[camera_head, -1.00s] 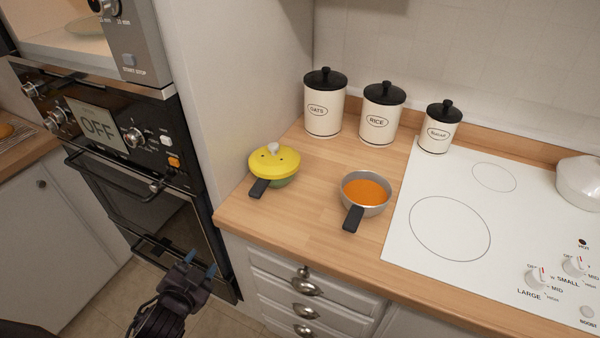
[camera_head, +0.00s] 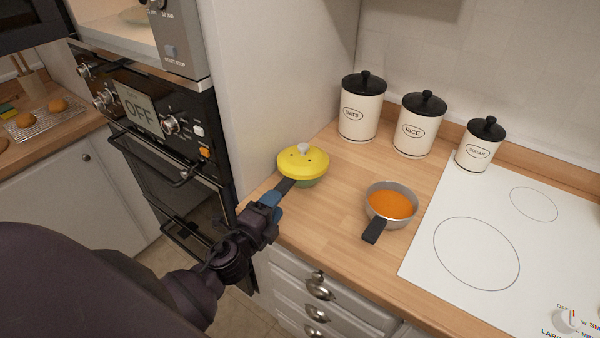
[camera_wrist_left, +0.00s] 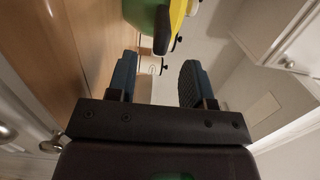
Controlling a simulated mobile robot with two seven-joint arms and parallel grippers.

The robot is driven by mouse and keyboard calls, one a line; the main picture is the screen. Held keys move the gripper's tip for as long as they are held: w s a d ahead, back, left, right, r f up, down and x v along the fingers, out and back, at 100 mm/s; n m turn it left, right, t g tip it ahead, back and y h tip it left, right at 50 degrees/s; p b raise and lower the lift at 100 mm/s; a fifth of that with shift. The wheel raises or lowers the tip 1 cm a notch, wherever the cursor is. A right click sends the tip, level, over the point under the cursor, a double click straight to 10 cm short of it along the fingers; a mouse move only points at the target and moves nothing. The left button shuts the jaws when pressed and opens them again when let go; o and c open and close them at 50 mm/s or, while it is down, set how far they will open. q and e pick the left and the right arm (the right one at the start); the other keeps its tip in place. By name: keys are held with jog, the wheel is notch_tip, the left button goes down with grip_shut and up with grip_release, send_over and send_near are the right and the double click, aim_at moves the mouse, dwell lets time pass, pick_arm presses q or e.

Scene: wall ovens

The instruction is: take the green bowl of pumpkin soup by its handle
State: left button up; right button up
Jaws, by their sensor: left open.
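The green bowl (camera_head: 313,183) stands on the wooden counter under a yellow lid (camera_head: 303,165) with a pale knob; its contents are hidden. Its dark handle (camera_head: 286,186) points toward the counter's front left edge. My left gripper (camera_head: 268,202) is open at the handle's free end. In the left wrist view, the handle (camera_wrist_left: 162,30) lies just ahead of the open left gripper (camera_wrist_left: 157,70), in line with the gap between its blue fingers. My right gripper is not in view.
A grey pan of orange soup (camera_head: 391,206) with a dark handle stands to the right. Canisters for oats (camera_head: 360,112), rice (camera_head: 418,130) and sugar (camera_head: 477,150) stand behind. A white cooktop (camera_head: 478,250) is at right, the oven (camera_head: 165,150) at left. Counter between bowl and pan is clear.

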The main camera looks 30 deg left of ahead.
aim_at(285, 185)
pick_arm(q)
jog(key=shift+w+a+p, duration=0.2)
jog(key=shift+w+p, duration=0.05)
jog(key=shift+w, duration=1.4)
jog(key=shift+w+a+p, duration=0.2)
jog(key=shift+w+p, duration=0.05)
jog(key=shift+w, duration=1.35)
grip_shut()
